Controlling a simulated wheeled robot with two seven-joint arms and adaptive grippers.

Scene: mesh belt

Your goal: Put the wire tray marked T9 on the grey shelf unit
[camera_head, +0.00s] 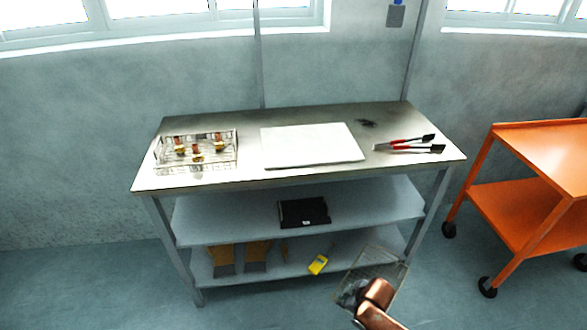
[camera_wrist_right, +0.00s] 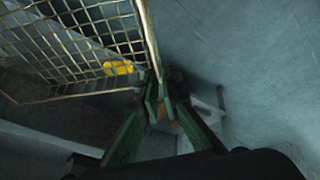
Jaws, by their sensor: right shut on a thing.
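A flat wire tray (camera_head: 388,262) is held in front of the lower right of the grey shelf unit (camera_head: 190,236). My right gripper (camera_head: 364,292) is shut on the tray's edge, with my arm covering part of it. In the right wrist view the tray's mesh (camera_wrist_right: 75,45) fills the upper left, and its rim meets my right fingers (camera_wrist_right: 163,95). No T9 mark can be read on it. The grey shelf unit has a metal top and two lower shelves. My left gripper is not in view.
A yellow device (camera_head: 318,264) lies below. An orange cart (camera_head: 545,150) stands right.

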